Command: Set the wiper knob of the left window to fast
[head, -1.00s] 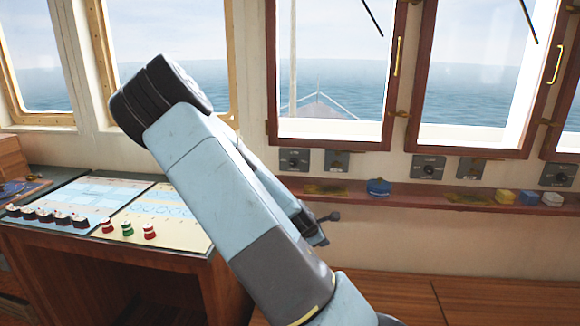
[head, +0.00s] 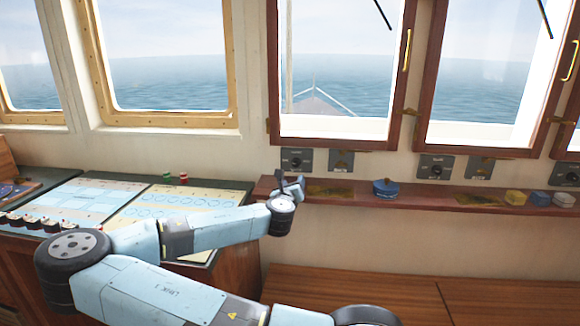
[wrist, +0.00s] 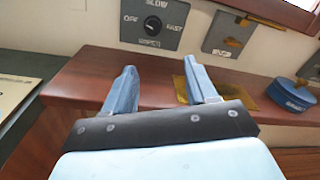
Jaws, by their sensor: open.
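The wiper knob (head: 293,162) of the left brown-framed window (head: 335,70) sits on a dark grey plate below that window. In the wrist view, its plate (wrist: 131,33) shows OFF at left, SLOW at top and FAST at right. The knob (wrist: 152,27) is small and dark there; I cannot tell for certain where it points. My gripper (head: 288,184) is just below and in front of the plate, over the shelf. In the wrist view, my gripper (wrist: 158,68) is open and empty, its two fingers apart and not touching the knob.
A brown shelf (head: 430,200) runs below the plates. A second plate (head: 341,161) is right of the knob. A console (head: 70,205) stands at left.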

